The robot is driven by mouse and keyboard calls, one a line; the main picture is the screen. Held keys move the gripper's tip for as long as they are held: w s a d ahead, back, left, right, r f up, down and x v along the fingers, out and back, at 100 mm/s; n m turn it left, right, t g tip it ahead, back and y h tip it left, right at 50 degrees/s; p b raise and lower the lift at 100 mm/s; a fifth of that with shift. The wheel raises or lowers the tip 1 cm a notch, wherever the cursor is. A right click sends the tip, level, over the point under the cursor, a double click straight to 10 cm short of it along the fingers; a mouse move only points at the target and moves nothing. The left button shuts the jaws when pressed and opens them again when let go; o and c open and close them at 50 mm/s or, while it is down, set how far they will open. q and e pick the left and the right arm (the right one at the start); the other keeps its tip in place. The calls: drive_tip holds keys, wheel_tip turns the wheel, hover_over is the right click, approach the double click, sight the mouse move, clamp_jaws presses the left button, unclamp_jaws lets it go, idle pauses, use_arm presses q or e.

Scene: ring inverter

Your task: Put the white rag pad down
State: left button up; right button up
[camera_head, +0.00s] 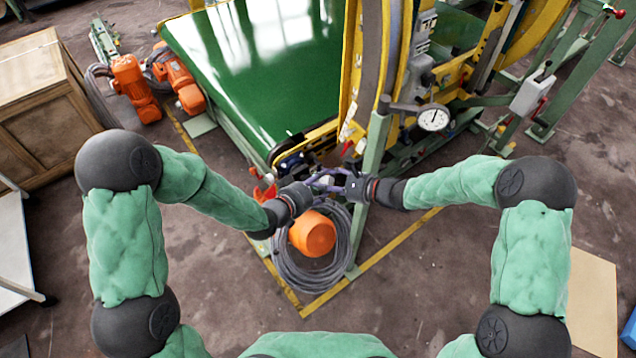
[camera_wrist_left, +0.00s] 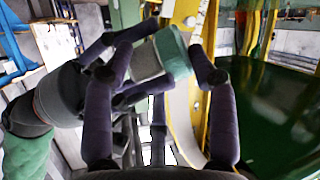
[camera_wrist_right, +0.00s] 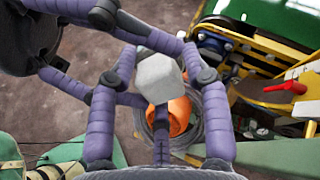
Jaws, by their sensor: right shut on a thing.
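The white rag pad (camera_wrist_right: 158,78) is a small pale grey-white block between the fingers of my right gripper (camera_wrist_right: 165,62), which is shut on it. In the left wrist view the pad (camera_wrist_left: 147,58) shows a greenish face on its right. My left gripper (camera_wrist_left: 178,45) has its fingers spread, close to the pad; I cannot tell whether they touch it. In the head view my left gripper (camera_head: 312,186) and right gripper (camera_head: 350,186) meet in front of the machine, and the pad is small and mostly hidden between them.
A coiled grey cable (camera_head: 284,262) and an orange motor (camera_head: 312,233) lie below the grippers. A wooden crate (camera_head: 45,110) is at the left. The near floor is partly open.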

use_arm(q)
drive_tip(key=shift+c, duration=1)
use_arm(e)
drive_tip(key=shift+s+a, duration=0.1)
use_arm(q)
drive_tip(key=shift+r, duration=0.1)
drive_tip(key=shift+c, duration=0.6)
use_arm(e)
drive_tip(key=o, duration=0.9)
use_arm(q)
clamp_jaws()
use_arm(e)
drive_tip(key=shift+o, duration=0.9)
